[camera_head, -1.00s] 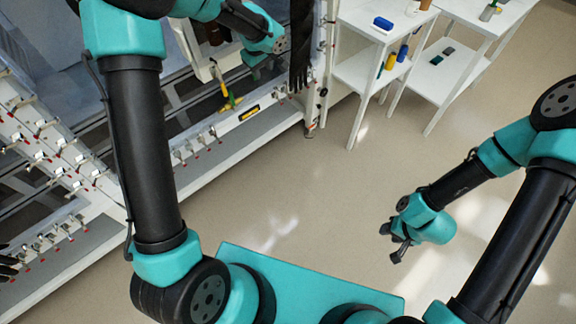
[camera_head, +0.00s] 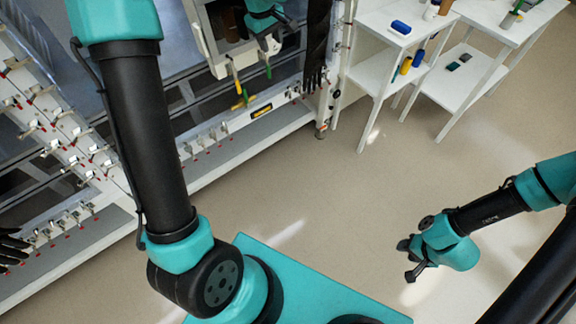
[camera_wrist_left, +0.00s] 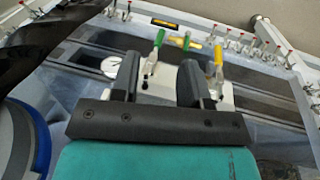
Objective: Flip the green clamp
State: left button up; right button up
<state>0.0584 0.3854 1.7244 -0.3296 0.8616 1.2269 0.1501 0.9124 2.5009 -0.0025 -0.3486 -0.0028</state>
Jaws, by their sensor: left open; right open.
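The green clamp shows as a green handle (camera_head: 267,70) in the head view, beside the yellow clamp (camera_head: 238,86) on the front of a pale box. In the left wrist view the green handle (camera_wrist_left: 159,39) stands up, with its metal body below it. My left gripper (camera_wrist_left: 160,62) is open, and the green clamp appears between its two dark fingers. I cannot tell whether either finger touches it. The yellow clamp (camera_wrist_left: 218,54) is just right of the right finger. My right gripper (camera_head: 408,258) is open and empty above the floor.
A long black glove (camera_head: 318,45) hangs right of the clamps. Several small clamps with red tips line the white frame (camera_head: 225,140). White shelves (camera_head: 455,85) with bottles and small items stand at the right. The floor between them and my right arm is clear.

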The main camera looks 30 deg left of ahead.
pick_arm(q)
notch_tip(320, 180, up, 8)
jog(key=s, duration=0.1)
jog(key=s+d+f+m+h, duration=0.1)
jog(key=d+f+m, duration=0.25)
jog(key=f, duration=0.85)
jog(key=s+d+f+m+h, duration=0.15)
jog(key=d+f, duration=0.35)
jog(key=f, duration=0.7)
jog(key=s+d+f+m, duration=0.2)
jog(key=s+d+f, duration=0.1)
jog(key=s+f, duration=0.4)
jog(key=s+d+f+m, duration=0.2)
jog(key=s+d+f, duration=0.1)
jog(key=s+f, duration=0.4)
jog(key=shift+f+g, duration=0.4)
jog(key=shift+f, duration=1.25)
jog(key=s+d+f+m, duration=0.1)
jog(key=s+f, duration=0.3)
jog(key=s, duration=0.4)
jog(key=shift+d+m, duration=0.3)
jog(key=shift+m, duration=0.2)
